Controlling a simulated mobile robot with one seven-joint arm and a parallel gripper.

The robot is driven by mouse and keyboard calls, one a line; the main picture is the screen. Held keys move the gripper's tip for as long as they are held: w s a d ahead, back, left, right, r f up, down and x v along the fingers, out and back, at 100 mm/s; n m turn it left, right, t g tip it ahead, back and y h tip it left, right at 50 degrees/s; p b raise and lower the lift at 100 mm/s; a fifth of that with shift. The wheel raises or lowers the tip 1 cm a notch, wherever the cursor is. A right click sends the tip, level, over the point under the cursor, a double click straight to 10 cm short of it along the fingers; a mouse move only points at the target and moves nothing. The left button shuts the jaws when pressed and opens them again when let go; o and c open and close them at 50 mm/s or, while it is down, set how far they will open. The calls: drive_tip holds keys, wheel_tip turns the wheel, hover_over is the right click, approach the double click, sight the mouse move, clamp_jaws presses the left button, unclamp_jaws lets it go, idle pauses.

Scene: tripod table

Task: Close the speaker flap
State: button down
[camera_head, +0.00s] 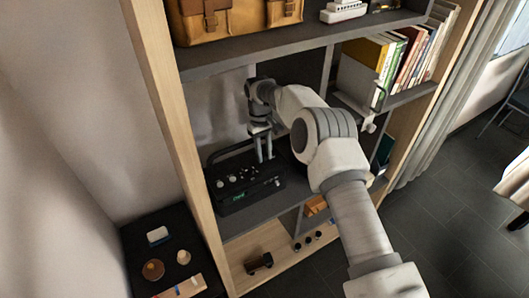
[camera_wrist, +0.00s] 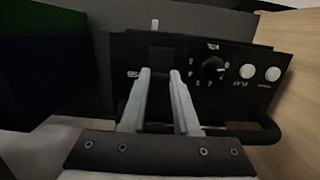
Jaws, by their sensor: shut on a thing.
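The speaker (camera_head: 232,199) is a black box with pale knobs and a carry handle, standing on a dark shelf. In the wrist view its control panel (camera_wrist: 235,95) shows a black dial and two white knobs, with the dark handle bar (camera_wrist: 262,134) in front. My gripper (camera_head: 264,158) points down at the speaker's top, toward the back right. In the wrist view my gripper (camera_wrist: 162,76) has its two fingers a little apart, shut on a dark part of the speaker. I cannot tell whether this part is the flap; a darker square patch lies just beyond the fingertips.
The bookcase's wooden side panel (camera_head: 178,120) stands close to the speaker's left. A shelf above holds a brown case (camera_head: 235,18) and a white model ship (camera_head: 343,10). Books (camera_head: 405,55) stand at the right. A low black cabinet (camera_head: 135,245) with small items is at the lower left.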

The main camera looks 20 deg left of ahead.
drive_tip(key=shift+f, duration=0.15)
drive_tip(key=c, duration=0.6)
unclamp_jaws()
drive_tip(key=shift+c, duration=0.2)
wheel_tip(320, 180, up, 8)
drive_tip(key=shift+w+a+f, duration=0.2)
drive_tip(key=shift+w+a, duration=0.15)
drive_tip(key=shift+a, duration=0.1)
drive_tip(key=shift+d, duration=0.1)
